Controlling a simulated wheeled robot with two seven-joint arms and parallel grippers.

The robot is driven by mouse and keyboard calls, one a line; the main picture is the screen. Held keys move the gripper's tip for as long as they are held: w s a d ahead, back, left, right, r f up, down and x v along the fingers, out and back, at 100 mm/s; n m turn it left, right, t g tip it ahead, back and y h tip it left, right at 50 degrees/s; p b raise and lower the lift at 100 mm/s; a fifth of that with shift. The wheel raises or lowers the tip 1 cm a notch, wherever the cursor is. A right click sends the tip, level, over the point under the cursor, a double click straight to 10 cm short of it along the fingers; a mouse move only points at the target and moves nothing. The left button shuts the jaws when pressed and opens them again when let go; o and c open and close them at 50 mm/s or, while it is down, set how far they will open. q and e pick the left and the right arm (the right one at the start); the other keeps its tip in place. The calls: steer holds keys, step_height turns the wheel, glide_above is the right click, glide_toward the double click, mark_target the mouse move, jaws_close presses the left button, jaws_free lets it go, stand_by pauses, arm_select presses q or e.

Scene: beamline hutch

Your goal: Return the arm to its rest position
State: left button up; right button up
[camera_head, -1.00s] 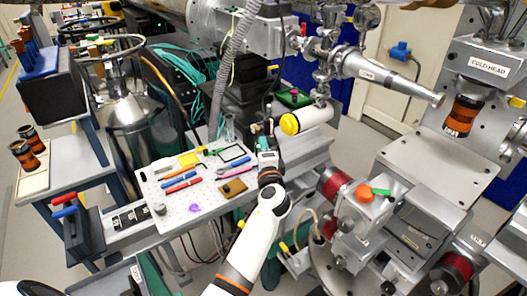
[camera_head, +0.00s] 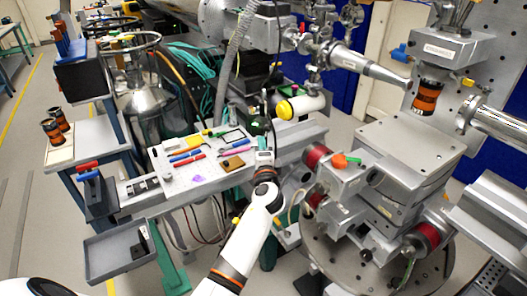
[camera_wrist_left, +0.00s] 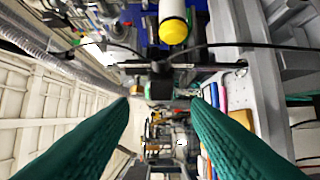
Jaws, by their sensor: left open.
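My left arm comes in from the bottom middle of the head view, with the left gripper (camera_head: 260,128) at its far end. It is beside the right edge of a white perforated board (camera_head: 207,178). In the left wrist view the two green fingers stand wide apart, with nothing between their tips (camera_wrist_left: 162,102). The fingertips are small and partly lost against dark equipment in the head view. A white cylinder with a yellow end (camera_head: 284,109) lies just beyond the gripper; it also shows at the top of the wrist view (camera_wrist_left: 173,28). My right gripper is not in view.
The board carries markers, a yellow block and a brown block (camera_head: 232,163). A motorised stage with red-banded parts (camera_head: 317,156) stands close right of my arm. A grey tray (camera_head: 118,252) is at the lower left. Open floor (camera_head: 35,190) shows at the far left.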

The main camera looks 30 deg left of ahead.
arm_select(q)
steer(key=s+d+f+n+g+h, duration=0.15)
steer(key=s+f, duration=0.35)
steer(key=f, duration=0.7)
steer(key=s+d+f+g+h, duration=0.3)
steer(key=s+f, duration=0.3)
steer(key=f, duration=0.7)
steer(key=s+d+f+g+h, duration=0.25)
steer(key=s+f, duration=0.25)
steer(key=f, duration=0.7)
steer(key=s+d+f+n+g+h, duration=0.1)
steer(key=s+f+n+g, duration=0.1)
steer(key=s+f, duration=0.7)
steer(key=s+d+f+n+g+h, duration=0.15)
steer(key=s+f, duration=0.45)
steer(key=s, duration=0.6)
steer(key=s+f+n+g, duration=0.1)
steer(key=s+f+n, duration=0.1)
steer(key=s, duration=0.8)
steer(key=s+f+n+g, duration=0.2)
steer(key=s+f, duration=0.1)
steer(key=s, duration=0.8)
steer(key=shift+a, duration=0.4)
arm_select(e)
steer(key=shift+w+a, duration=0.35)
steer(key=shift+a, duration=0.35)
arm_select(q)
steer(key=shift+w+g, duration=0.1)
steer(key=shift+g, duration=0.15)
